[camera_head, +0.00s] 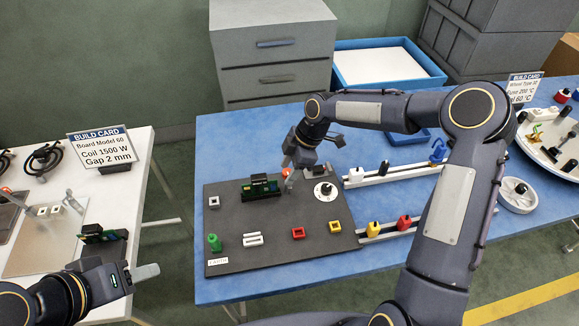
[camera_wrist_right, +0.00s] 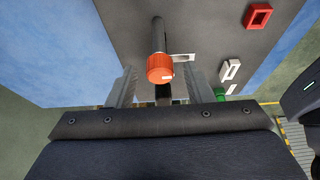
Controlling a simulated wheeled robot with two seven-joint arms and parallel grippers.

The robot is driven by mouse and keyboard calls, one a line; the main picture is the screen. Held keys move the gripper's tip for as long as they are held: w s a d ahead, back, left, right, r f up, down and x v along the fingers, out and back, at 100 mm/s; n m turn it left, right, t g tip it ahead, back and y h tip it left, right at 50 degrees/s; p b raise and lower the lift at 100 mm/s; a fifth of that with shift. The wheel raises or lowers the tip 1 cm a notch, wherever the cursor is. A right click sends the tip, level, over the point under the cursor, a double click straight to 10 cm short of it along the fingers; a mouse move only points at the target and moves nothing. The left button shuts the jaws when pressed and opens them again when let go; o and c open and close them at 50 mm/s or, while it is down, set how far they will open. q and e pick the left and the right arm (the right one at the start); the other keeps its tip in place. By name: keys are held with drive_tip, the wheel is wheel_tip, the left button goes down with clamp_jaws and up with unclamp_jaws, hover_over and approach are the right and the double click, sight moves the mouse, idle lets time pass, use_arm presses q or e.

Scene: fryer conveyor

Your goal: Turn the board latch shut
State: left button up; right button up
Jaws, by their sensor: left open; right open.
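The green circuit board (camera_head: 262,193) stands in a black holder beside the right gripper (camera_head: 290,177). My left gripper (camera_head: 146,273) is open and empty by the white table; the latch's lower part is mostly hidden.
A white dial disc (camera_head: 326,190) lies right of the latch. A green knob (camera_head: 214,243) and white, red and yellow blocks are along the mat's front. Rails with parts (camera_head: 390,175) lie to the right. The white table (camera_head: 135,190) holds a similar board set.

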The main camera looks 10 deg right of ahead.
drive_tip(key=c, duration=1)
drive_tip(key=shift+f+m+t+b, duration=0.1)
drive_tip(key=shift+m+t+b, duration=0.2)
drive_tip(key=shift+m+b, duration=0.45)
drive_tip(key=m+t+b, duration=0.1)
drive_tip(key=m+b, duration=0.2)
drive_tip(key=shift+s+f+b, duration=0.1)
drive_tip(key=shift+b, duration=0.2)
drive_tip(key=m+t+h+b, duration=0.1)
drive_tip(key=m+b, duration=0.2)
drive_tip(key=shift+a+m, duration=0.15)
drive_tip(key=shift+m, duration=0.1)
drive_tip(key=m+b, duration=0.2)
drive_tip(key=m+t+h+b, duration=0.1)
drive_tip(key=m+b, duration=0.1)
drive_tip(key=m, duration=0.1)
drive_tip(key=shift+s+a+t+h, duration=0.15)
drive_tip(key=shift+t+h, duration=0.15)
drive_tip(key=m+b, duration=0.1)
drive_tip(key=m, duration=0.1)
drive_tip(key=m+h+b, duration=0.1)
drive_tip(key=m, duration=0.1)
drive_tip(key=shift+r+m+h, duration=0.2)
drive_tip(key=shift+m+h, duration=0.1)
drive_tip(key=shift+m, duration=0.1)
